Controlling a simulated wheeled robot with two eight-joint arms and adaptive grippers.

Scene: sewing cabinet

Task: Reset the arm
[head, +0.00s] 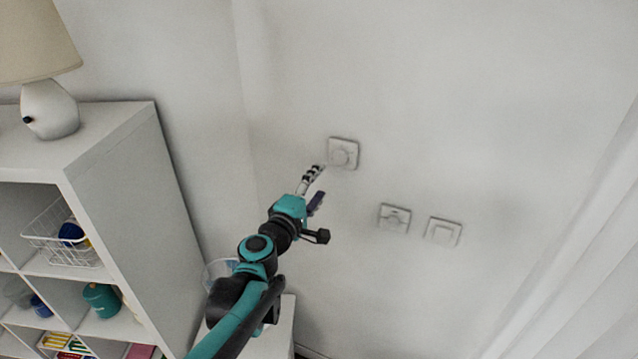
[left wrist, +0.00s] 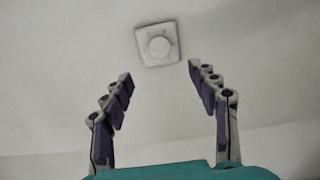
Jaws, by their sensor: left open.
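My left arm reaches up from the bottom of the head view toward the wall. My left gripper (head: 318,182) is just below and left of a square white wall plate with a round knob (head: 343,153). In the left wrist view my left gripper (left wrist: 160,82) is open, its two fingers spread wide with nothing between them. The knob plate (left wrist: 158,45) shows there beyond the fingertips, near the top middle. The fingers look apart from it. My right gripper is in neither view.
Two more wall plates, one (head: 394,218) and another (head: 443,232), sit lower right of the knob. A white shelf unit (head: 130,190) with a lamp (head: 48,105) and a wire basket (head: 62,238) stands at the left. A curtain (head: 575,250) hangs at the right.

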